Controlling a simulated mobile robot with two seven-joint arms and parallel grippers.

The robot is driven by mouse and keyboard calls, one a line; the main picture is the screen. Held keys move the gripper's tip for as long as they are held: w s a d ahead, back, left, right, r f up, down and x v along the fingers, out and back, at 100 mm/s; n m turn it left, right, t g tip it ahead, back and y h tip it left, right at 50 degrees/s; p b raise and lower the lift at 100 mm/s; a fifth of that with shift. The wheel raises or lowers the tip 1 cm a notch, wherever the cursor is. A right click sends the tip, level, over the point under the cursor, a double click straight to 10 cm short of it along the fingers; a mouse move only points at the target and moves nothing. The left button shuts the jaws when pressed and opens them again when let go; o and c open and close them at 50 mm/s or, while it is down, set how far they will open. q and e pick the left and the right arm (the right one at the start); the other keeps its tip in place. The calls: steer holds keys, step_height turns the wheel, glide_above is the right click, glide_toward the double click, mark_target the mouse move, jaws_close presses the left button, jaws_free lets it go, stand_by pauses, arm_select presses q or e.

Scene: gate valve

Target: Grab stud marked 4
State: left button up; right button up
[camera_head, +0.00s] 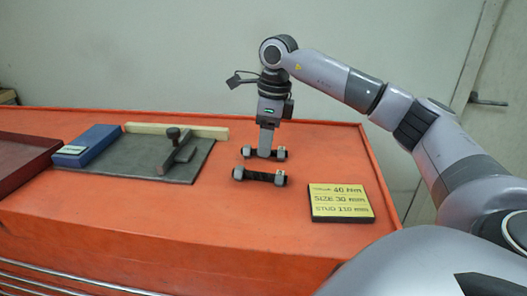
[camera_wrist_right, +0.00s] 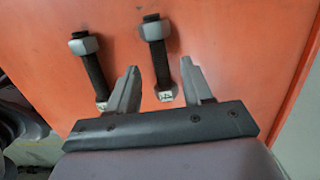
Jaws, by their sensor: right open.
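Two dark threaded studs with grey nuts at their ends lie side by side on the orange bench. In the head view the far stud (camera_head: 278,154) is partly hidden by my right gripper (camera_head: 266,151), and the near stud (camera_head: 260,176) lies clear of it. In the right wrist view one stud (camera_wrist_right: 159,60) runs between the open fingers of my right gripper (camera_wrist_right: 161,86); the other stud (camera_wrist_right: 90,68) lies outside, to the left. Each has a small pale mark on its lower end, too small to read surely, so I cannot tell which is 4. My left gripper is out of view.
A yellow sign (camera_head: 341,203) lies right of the studs. To the left are a grey mat (camera_head: 130,160) with a dark metal tool (camera_head: 176,152), a blue block (camera_head: 88,146), a wooden strip (camera_head: 190,131) and a dark red tray (camera_head: 22,162). The bench front is clear.

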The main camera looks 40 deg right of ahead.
step_height(320, 180, down, 2)
steer(key=shift+w+f, duration=0.1)
jaws_close()
steer(key=shift+w, duration=0.1)
